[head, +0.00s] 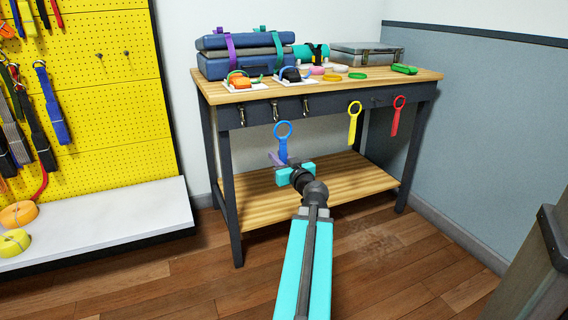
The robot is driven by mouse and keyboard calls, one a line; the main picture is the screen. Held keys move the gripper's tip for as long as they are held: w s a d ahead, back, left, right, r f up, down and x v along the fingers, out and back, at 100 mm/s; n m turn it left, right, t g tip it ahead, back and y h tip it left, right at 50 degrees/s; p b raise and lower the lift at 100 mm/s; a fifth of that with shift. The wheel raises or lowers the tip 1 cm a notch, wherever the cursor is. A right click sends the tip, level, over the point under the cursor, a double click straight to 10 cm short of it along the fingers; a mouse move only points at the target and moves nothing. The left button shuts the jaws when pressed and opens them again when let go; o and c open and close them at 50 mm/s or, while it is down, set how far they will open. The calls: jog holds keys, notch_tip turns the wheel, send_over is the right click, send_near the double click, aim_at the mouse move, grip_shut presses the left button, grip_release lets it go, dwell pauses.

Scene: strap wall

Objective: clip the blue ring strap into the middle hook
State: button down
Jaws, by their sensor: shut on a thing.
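The blue ring strap (283,151) stands upright with its ring at the top. My gripper (279,161) is shut on its lower part, in front of the workbench. Three dark metal hooks are mounted along the left part of the bench's front rail. The middle hook (275,111) looks empty. The blue ring shows just below and slightly right of it in the picture. They look apart, but I cannot tell the depth between them. The left hook (242,116) and the right hook (305,105) look empty too.
A yellow ring strap (354,122) and a red ring strap (397,115) hang farther right on the bench front. The benchtop (425,76) holds cases and several small rings. The lower shelf (345,186) looks bare. A yellow pegboard (110,95) with hanging straps stands left.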

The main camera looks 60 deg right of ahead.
jog(key=shift+s+d+m+h, duration=0.35)
jog(key=shift+s+d, duration=0.4)
jog(key=shift+s, duration=0.3)
jog(key=shift+w+d, duration=0.15)
jog(key=shift+w, duration=0.1)
jog(key=f+p+x, duration=0.1)
jog(key=p+x, duration=0.4)
jog(key=x, duration=0.7)
jog(key=shift+d+f, duration=0.15)
jog(key=shift+f, duration=0.15)
dwell(2.1)
jog(key=shift+w+d+f+b, duration=0.1)
jog(key=shift+f+b, duration=0.85)
jog(key=shift+b, duration=1.1)
jog(key=c, duration=1.5)
grip_release()
